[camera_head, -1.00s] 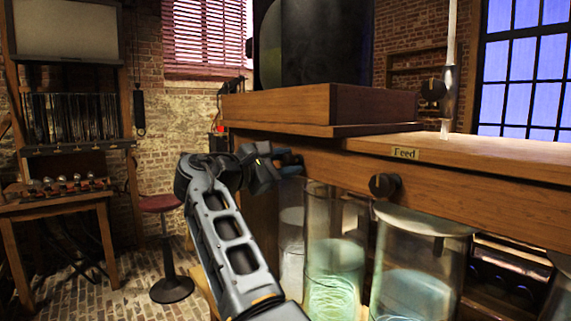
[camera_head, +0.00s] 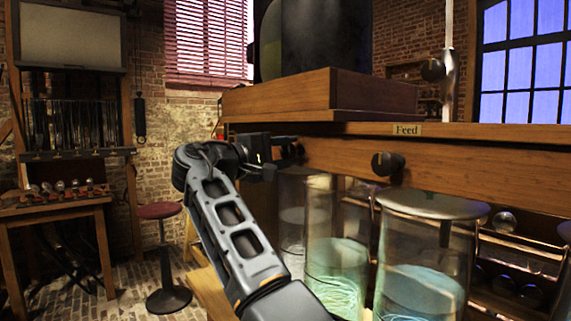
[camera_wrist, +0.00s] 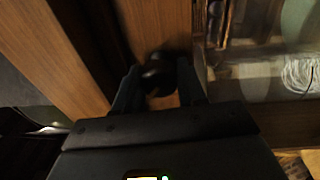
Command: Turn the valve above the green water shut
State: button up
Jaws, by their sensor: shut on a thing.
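My gripper (camera_head: 276,157) is at the far left end of the wooden beam and shut on a dark round valve knob (camera_wrist: 158,75). In the wrist view the knob sits between the two fingers. In the head view the fingers largely hide it. The jar of green water (camera_head: 335,268) stands below and to the right of my gripper. Another dark valve knob (camera_head: 388,164) sticks out of the beam further right, free of the gripper, above the jar of bluish water (camera_head: 422,285).
A paler jar (camera_head: 292,215) stands behind, left of the green one. The wooden beam (camera_head: 475,185) with the "Feed" label (camera_head: 407,129) runs above the jars. A red stool (camera_head: 160,212) and a wooden table (camera_head: 55,207) stand at left.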

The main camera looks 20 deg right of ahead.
jog(key=m+b, duration=0.1)
jog(key=m, duration=0.1)
jog(key=m+b, duration=0.2)
jog(key=m, duration=0.1)
jog(key=shift+f+g, duration=0.2)
jog(key=shift+g, duration=0.1)
jog(key=m+b, duration=0.3)
jog(key=m, duration=0.2)
jog(key=shift+r+h, duration=0.15)
jog(key=shift+h, duration=0.25)
jog(key=shift+m, duration=0.3)
jog(key=o, duration=1)
jog(key=shift+r, duration=0.1)
jog(key=shift+o, duration=0.2)
jog(key=shift+a, duration=0.1)
jog(key=r+v, duration=0.1)
jog(key=v, duration=0.6)
jog(key=shift+a+f+b, duration=0.3)
jog(key=shift+a+f, duration=0.05)
jog(key=shift+f, duration=0.15)
